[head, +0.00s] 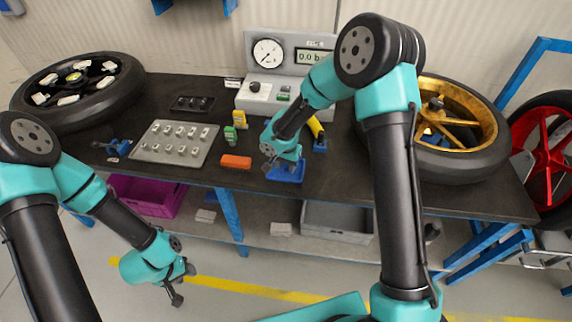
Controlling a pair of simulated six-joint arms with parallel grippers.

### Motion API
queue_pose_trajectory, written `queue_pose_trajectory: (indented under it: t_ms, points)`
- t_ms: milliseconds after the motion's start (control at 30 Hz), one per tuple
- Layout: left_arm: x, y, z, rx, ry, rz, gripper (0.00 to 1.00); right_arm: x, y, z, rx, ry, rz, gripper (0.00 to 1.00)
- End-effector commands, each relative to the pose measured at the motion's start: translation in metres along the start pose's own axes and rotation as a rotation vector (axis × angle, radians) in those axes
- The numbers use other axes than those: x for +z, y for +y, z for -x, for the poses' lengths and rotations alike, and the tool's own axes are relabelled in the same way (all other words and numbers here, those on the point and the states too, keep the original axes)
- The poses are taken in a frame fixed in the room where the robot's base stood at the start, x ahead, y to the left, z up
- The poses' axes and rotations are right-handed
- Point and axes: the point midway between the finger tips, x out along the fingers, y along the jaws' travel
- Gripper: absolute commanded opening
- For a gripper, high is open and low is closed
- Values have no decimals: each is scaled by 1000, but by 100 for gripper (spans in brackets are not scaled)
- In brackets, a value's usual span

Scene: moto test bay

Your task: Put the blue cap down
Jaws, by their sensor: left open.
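I cannot clearly make out a blue cap. My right gripper (283,160) is low over a small blue tray (287,175) at the front of the dark workbench (255,200). Its fingers are too small and too covered by its own wrist to show whether they hold something. My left gripper (182,284) is open and empty, hanging in front of the bench, below the level of its top.
A grey plate of small blocks (170,153), an orange block (236,161) and a green piece (231,134) lie left of the tray. A gauge box (262,97) stands behind. Tyred wheels lie at left (123,93) and right (487,142).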

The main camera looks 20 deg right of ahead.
Motion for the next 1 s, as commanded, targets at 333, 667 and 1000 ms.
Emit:
queue_pose_trajectory:
  t_ms: [333, 667, 1000]
  points:
    - [0, 0, 0, 0, 0, 0, 43, 0, 0, 4, -1, 1, 1, 43]
    - [0, 0, 0, 0, 0, 0, 43, -1, -1, 47, -3, 4, 0, 43]
    - [0, 0, 0, 0, 0, 0, 43, 0, -1, 107, -3, 3, 1, 43]
